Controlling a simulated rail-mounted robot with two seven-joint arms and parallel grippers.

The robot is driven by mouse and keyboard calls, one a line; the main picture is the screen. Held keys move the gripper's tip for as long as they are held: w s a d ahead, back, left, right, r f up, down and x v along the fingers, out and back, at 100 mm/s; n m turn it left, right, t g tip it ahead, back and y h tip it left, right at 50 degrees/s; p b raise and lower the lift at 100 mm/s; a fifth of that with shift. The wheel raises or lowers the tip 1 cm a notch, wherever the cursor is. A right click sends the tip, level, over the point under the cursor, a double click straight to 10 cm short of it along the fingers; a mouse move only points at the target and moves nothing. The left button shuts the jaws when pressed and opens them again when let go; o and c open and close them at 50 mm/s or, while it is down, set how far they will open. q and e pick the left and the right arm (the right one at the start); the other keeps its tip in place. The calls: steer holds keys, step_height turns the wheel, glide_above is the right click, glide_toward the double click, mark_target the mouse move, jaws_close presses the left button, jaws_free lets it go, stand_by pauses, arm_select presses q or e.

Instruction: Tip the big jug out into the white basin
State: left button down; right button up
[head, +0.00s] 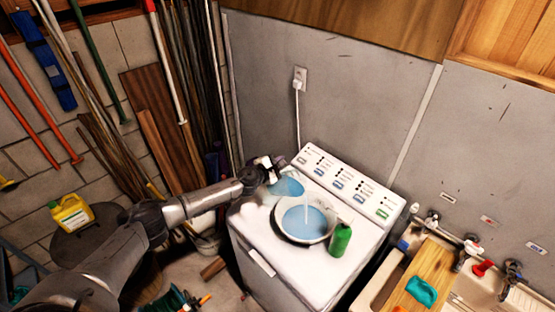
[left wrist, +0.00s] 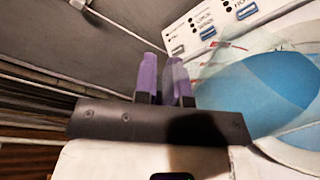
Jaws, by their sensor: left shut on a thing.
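The big jug (head: 287,187), clear with blue liquid inside, is tilted over the back left of the white basin (head: 278,233). The basin sits on top of the white washing machine and holds blue liquid. A thin pale streak, like a pouring stream, runs down into the basin from beside the jug. My left gripper (head: 271,162) is at the jug's far upper side, shut on it. In the left wrist view, its purple fingers (left wrist: 163,78) are close together, with the jug (left wrist: 268,88) to their right. The grip point is partly hidden. My right gripper is not in view.
A green bottle (head: 340,240) stands right of the basin on the washer (head: 290,278). The control panel (head: 348,183) rises behind. A sink with a wooden board (head: 425,277) and teal cloth (head: 421,291) is at right. A yellow container (head: 71,214) and leaning poles are at left.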

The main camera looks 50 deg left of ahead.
arm_select(q)
steer(key=shift+w+d+r+m+y+p, duration=0.1)
steer(key=shift+w+d+m+y+p, duration=0.1)
steer(key=shift+d+m+p, duration=0.55)
steer(key=shift+w+d+r+m+y+p, duration=0.1)
steer(key=shift+w+d+m+y+p, duration=0.1)
steer(key=shift+d+m+p, duration=0.45)
steer(key=shift+w+d+r+m+p, duration=0.1)
steer(key=shift+d+r+m+p, duration=0.25)
steer(key=shift+p, duration=0.7)
steer(key=shift+d+r+m+p, duration=0.1)
steer(key=shift+d+r+p, duration=0.1)
steer(key=shift+r+p, duration=0.6)
steer(key=shift+w+d+r+m+g+y+p, duration=0.2)
steer(key=shift+d+r+m+g+y+p, duration=0.35)
steer(key=shift+p, duration=1.45)
steer(key=shift+d+f, duration=0.1)
steer(key=shift+d, duration=0.25)
steer(key=d+m, duration=0.1)
steer(key=d, duration=0.1)
steer(key=w+d+m+y, duration=0.1)
steer(key=d+m, duration=0.1)
steer(key=d, duration=0.1)
steer(key=shift+w+m, duration=0.1)
steer(key=shift+m, duration=0.2)
